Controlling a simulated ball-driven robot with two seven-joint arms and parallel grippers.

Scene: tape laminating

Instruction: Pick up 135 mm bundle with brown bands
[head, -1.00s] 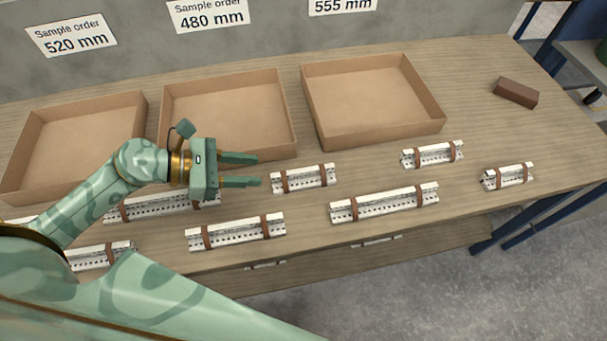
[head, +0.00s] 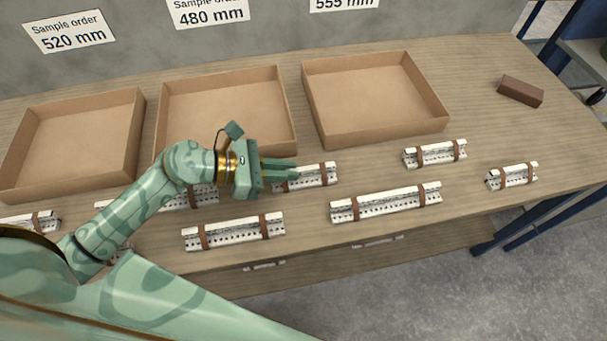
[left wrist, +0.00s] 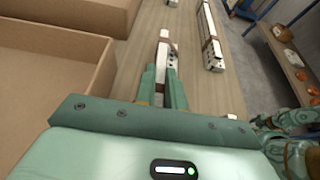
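A short white bundle with two brown bands (head: 318,177) lies on the table in front of the middle box. My left gripper (head: 296,170) is over its left end and hides part of it; the fingers are apart with a narrow gap. In the left wrist view the same bundle (left wrist: 164,50) runs forward from between the two fingertips (left wrist: 163,72). I cannot tell whether they touch it. No length can be read on the bundles. My right gripper cannot be made out.
Other banded bundles lie near: a long one (head: 386,202), a medium one (head: 234,232), and short ones at the right (head: 435,153) (head: 512,176). Open cardboard boxes (head: 137,150) (head: 292,110) (head: 441,115) stand behind. A brown block (head: 520,91) lies at the far right.

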